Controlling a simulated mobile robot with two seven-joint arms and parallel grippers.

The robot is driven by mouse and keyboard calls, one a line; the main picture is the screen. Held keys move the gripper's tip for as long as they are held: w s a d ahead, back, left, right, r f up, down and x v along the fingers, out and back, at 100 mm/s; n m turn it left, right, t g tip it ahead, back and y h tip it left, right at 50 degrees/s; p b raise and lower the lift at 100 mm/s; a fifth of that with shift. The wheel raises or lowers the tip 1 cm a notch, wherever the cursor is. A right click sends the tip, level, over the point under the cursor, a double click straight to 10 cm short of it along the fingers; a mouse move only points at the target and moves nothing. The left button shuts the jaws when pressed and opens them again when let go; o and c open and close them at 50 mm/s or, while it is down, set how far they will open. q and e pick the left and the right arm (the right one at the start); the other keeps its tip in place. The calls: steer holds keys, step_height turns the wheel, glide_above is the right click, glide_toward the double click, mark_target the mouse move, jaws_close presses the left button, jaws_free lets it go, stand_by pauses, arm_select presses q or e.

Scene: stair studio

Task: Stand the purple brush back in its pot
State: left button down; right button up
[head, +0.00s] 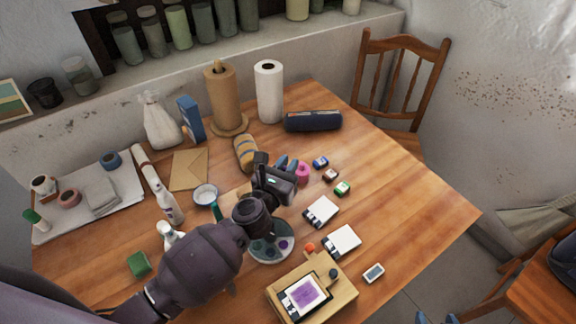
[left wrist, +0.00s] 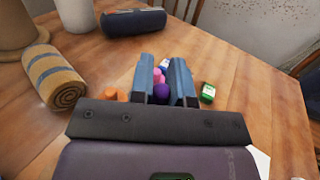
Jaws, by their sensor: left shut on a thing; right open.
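My left gripper (head: 287,164) is over the middle of the table, with its blue-grey fingers shut. In the left wrist view (left wrist: 165,82) a rounded purple end, which I take for the purple brush (left wrist: 161,94), sits between the fingers. The rest of the brush is hidden, so its tilt cannot be told. A pink round thing (head: 303,173) is right beside the fingertips; its pink (left wrist: 158,75) also shows just beyond the purple end. I cannot tell whether it is the brush's pot.
Blue (head: 320,162), dark red (head: 330,176) and green (head: 342,188) paint jars stand right of the gripper. A striped roll (head: 245,153) lies left of it, and a dark case (head: 313,121) behind. A round palette (head: 272,257) lies under my forearm. The table's right side is clear.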

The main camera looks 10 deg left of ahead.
arm_select(q)
steer(key=shift+r, duration=0.1)
steer(key=shift+f, duration=0.3)
steer(key=c, duration=1.1)
jaws_free()
steer(key=shift+r, duration=0.1)
steer(key=v, duration=1.2)
steer(key=shift+r, duration=0.2)
